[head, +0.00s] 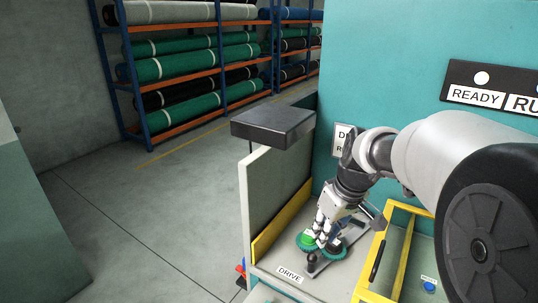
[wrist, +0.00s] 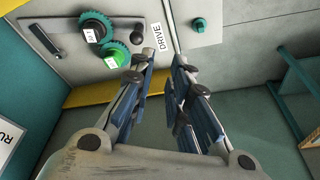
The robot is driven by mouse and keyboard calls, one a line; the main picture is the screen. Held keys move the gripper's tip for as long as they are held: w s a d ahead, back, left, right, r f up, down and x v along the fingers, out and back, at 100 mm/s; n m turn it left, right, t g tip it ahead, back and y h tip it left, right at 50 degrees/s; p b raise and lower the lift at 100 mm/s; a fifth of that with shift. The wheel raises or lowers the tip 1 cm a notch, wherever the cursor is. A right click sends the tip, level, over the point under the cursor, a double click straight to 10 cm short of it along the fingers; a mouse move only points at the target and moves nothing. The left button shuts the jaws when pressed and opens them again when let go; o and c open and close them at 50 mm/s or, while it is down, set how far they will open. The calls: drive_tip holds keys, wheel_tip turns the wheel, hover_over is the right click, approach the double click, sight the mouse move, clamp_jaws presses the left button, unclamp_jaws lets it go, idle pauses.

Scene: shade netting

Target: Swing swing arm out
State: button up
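The swing arm (head: 346,243) is a flat dark grey bar on the machine's light deck, with a black knob (head: 311,259) near its front end. In the wrist view the knob (wrist: 137,38) stands at the upper middle, left of the DRIVE label. A bright green gear (head: 306,241) and dark teal gears lie by the bar; the green gear (wrist: 115,56) also shows in the wrist view. My gripper (head: 322,236) is just above the gears. In the wrist view my gripper (wrist: 163,58) is open, with nothing between its fingers. My fingers partly hide the gears in the head view.
A pale panel with a yellow base strip (head: 282,220) stands left of the gears. A yellow frame (head: 402,250) is at right, and a dark grey block (head: 273,125) juts out above. A teal knob (wrist: 199,25) sits right of the DRIVE label. Floor at left is clear.

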drive_tip(key=w+f+n, duration=0.1)
drive_tip(key=w+f, duration=0.1)
drive_tip(key=w, duration=0.2)
drive_tip(key=w+a+f+n+y, duration=0.1)
drive_tip(key=w+f+n, duration=0.1)
drive_tip(key=w+f, duration=0.1)
drive_tip(key=w+a+f+n, duration=0.1)
drive_tip(key=w+f, duration=0.1)
drive_tip(key=w, duration=0.3)
drive_tip(key=shift+a+f+y, duration=0.2)
drive_tip(key=shift+f+y, duration=0.1)
drive_tip(key=shift+f, duration=0.05)
clamp_jaws()
wheel_tip(320, 180, down, 10)
drive_tip(key=b, duration=0.3)
drive_tip(key=shift+s+d+n, duration=0.15)
drive_tip(key=shift+d+n, duration=0.05)
drive_tip(key=shift+n, duration=0.1)
drive_tip(key=shift+s+f, duration=0.1)
drive_tip(key=s+d+n+b, duration=0.2)
drive_tip(key=s+d+b, duration=0.3)
drive_tip(key=s+d, duration=0.2)
drive_tip(key=shift+s+n+g+b, duration=0.3)
drive_tip(key=shift+s, duration=0.35)
